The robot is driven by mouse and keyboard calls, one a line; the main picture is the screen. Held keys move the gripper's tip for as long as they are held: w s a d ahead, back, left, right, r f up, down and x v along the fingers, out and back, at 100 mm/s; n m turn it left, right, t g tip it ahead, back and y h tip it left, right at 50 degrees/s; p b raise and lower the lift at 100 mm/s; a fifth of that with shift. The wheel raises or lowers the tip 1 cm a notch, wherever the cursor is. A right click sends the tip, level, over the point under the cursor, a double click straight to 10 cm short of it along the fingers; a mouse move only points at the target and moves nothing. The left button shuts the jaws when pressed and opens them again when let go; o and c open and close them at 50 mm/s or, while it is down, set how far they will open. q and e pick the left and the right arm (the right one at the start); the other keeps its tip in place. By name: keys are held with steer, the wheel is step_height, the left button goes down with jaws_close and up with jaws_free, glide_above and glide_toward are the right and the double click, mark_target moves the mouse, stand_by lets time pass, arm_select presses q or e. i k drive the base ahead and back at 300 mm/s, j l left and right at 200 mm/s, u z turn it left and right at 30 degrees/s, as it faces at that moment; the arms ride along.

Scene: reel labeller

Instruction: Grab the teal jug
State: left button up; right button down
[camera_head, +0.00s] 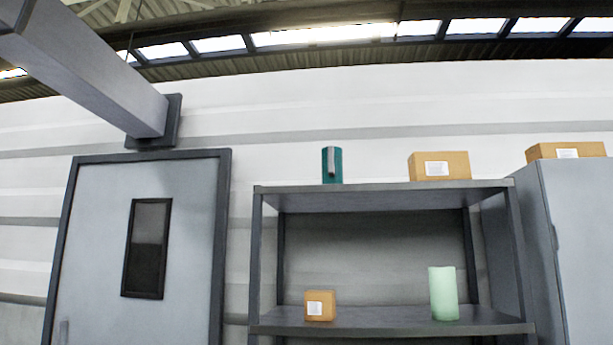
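A teal jug (338,166) stands upright on the top board of a grey shelf unit (385,198), left of the board's middle. A grey strip, perhaps its handle, runs down its front. Neither of my grippers is in view, so I cannot see where they are relative to the jug.
A cardboard box (439,166) shares the top board. A smaller box (319,305) and a pale green cylinder (443,293) stand on the lower board. A grey cabinet (571,240) with a box (566,151) on top is at right. A door (100,240) is at left, below a beam (95,70).

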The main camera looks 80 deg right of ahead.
mark_target(332, 156)
steer(key=l+z, duration=0.1)
steer(key=z, duration=1.75)
steer(key=l+z, duration=0.2)
steer(key=l, duration=0.15)
steer(key=i+l+z, duration=0.2)
steer(key=l+z, duration=0.2)
steer(key=l, duration=0.25)
